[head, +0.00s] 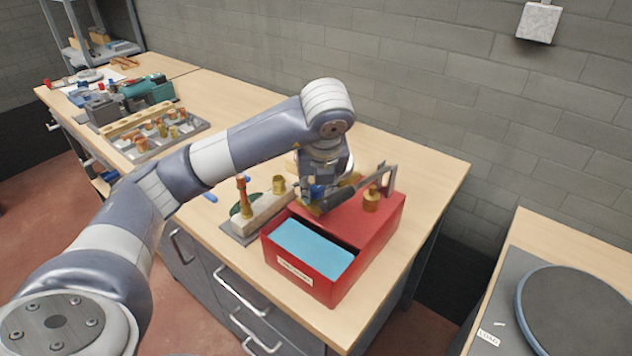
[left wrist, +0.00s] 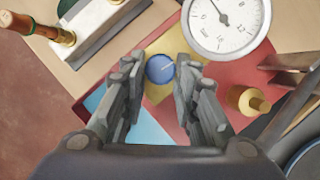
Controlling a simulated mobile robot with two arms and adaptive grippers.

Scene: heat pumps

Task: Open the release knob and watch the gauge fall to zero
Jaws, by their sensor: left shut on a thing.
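The release knob (left wrist: 160,68) is a round blue cap on a brass-coloured body, above the red test pump (head: 375,228). My left gripper (left wrist: 161,72) points down at it, one finger on each side, and is shut on it. In the head view my left gripper (head: 321,192) hides most of the knob. The gauge (left wrist: 228,22) is a white round dial at the top of the left wrist view, partly cut off. Its dark needle points to the upper left in the picture; I cannot read the value surely. My right gripper is not in view.
The pump's open tank holds blue water (head: 313,248); its grey lever (head: 391,180) and a brass fitting (head: 371,201) stand at the right. A pale block with brass fittings (head: 262,212) is close on the left. Tool trays (head: 165,143) lie farther back. A round dark plate (head: 575,310) is at right.

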